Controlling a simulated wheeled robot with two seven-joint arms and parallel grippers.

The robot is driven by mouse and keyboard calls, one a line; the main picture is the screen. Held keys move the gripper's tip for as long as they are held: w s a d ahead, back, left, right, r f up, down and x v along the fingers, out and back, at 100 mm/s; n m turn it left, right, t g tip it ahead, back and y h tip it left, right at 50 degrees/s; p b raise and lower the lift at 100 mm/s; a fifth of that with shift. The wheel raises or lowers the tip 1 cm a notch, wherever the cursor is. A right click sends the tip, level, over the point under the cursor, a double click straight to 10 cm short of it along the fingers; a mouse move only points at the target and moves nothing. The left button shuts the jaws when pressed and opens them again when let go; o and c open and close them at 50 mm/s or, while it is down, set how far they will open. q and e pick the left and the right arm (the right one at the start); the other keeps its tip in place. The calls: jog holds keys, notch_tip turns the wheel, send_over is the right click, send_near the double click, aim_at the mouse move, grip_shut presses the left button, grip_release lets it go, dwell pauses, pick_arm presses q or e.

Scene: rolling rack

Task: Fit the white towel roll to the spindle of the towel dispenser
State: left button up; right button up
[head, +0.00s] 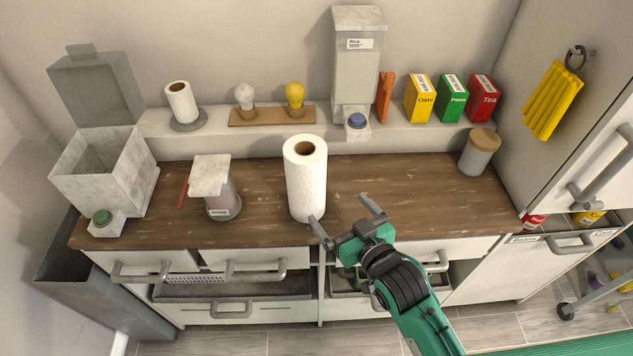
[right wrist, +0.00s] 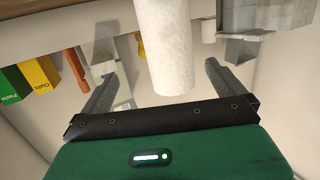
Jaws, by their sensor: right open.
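A large white towel roll (head: 306,185) stands upright on the wooden counter, its brown core hole facing up. It also shows in the right wrist view (right wrist: 165,50), between the two fingers in the picture; I cannot tell how far beyond them it is. A smaller white roll (head: 181,103) stands upright on a round grey base (head: 188,125) on the back ledge, which looks like a towel holder; any spindle is hidden inside it. My right gripper (head: 342,212) is open and empty at the counter's front, right of the large roll, one fingertip overlapping its foot. My left gripper is not in view.
A small canister with a marbled top (head: 222,205) stands left of the large roll. A lidded jar (head: 480,152) stands at the counter's right. Bulbs on a board (head: 272,117), a rice dispenser (head: 352,85) and boxes (head: 420,100) line the ledge. The counter right of the roll is mostly clear.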

jog(key=t+y, duration=0.1)
send_near(316, 173)
jog(key=w, duration=0.2)
jog(key=p+x, duration=0.1)
jog(key=x, duration=0.2)
jog(key=p+x, duration=0.1)
jog(key=x, duration=0.3)
jog(key=shift+a, duration=0.5)
jog(key=p+x, duration=0.3)
jog(key=x, duration=0.2)
jog(key=shift+d+r, duration=0.1)
jog(key=shift+r, duration=0.1)
jog(key=shift+w+a+f, duration=0.1)
jog(key=shift+w+a, duration=0.15)
jog(key=shift+w, duration=0.2)
jog(key=c, duration=1.2)
jog(key=shift+c, duration=0.9)
